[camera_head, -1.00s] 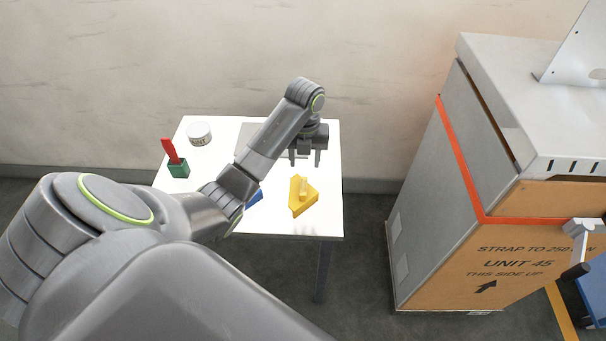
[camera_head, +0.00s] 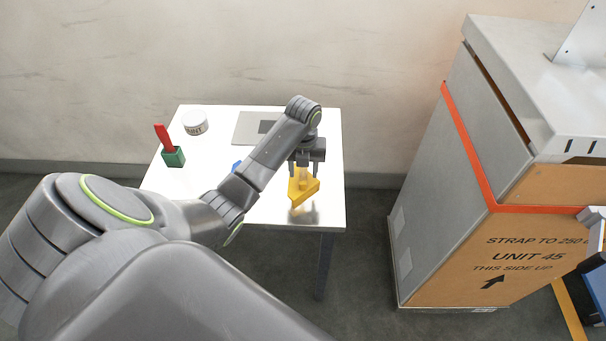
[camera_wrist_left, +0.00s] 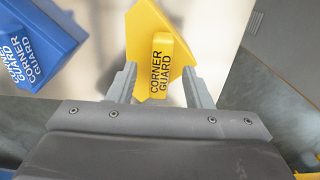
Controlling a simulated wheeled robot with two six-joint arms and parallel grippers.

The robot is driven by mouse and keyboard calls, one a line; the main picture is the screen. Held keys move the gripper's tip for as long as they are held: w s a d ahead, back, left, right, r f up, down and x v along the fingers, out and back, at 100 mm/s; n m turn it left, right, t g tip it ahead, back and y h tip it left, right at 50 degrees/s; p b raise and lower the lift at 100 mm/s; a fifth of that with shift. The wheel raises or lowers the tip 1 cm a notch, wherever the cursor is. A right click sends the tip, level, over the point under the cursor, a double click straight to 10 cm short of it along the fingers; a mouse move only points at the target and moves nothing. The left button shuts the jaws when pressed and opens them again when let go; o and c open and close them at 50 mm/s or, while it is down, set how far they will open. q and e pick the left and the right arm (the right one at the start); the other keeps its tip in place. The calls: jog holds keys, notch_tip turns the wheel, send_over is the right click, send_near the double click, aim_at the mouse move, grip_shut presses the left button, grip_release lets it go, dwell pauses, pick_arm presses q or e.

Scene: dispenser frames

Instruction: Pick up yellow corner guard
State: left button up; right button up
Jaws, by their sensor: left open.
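The yellow corner guard (camera_head: 301,192) lies on the white table near its front right part, with its raised lettered tab facing up. It also shows in the left wrist view (camera_wrist_left: 150,30), with the tab (camera_wrist_left: 161,68) between the fingers. My left gripper (camera_head: 305,166) is directly over the guard, pointing down. In the wrist view its two fingers (camera_wrist_left: 160,88) are spread on either side of the tab, with a gap visible on both sides.
A blue corner guard (camera_wrist_left: 35,45) lies left of the yellow one, mostly hidden by my arm in the head view. A green holder (camera_head: 174,158) with a red item and a white tin (camera_head: 195,123) stand at the left. A large strapped crate (camera_head: 470,220) stands right of the table.

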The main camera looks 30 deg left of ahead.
pick_arm(q)
jog(key=shift+f, duration=0.3)
grip_shut()
jog(key=shift+r, duration=0.15)
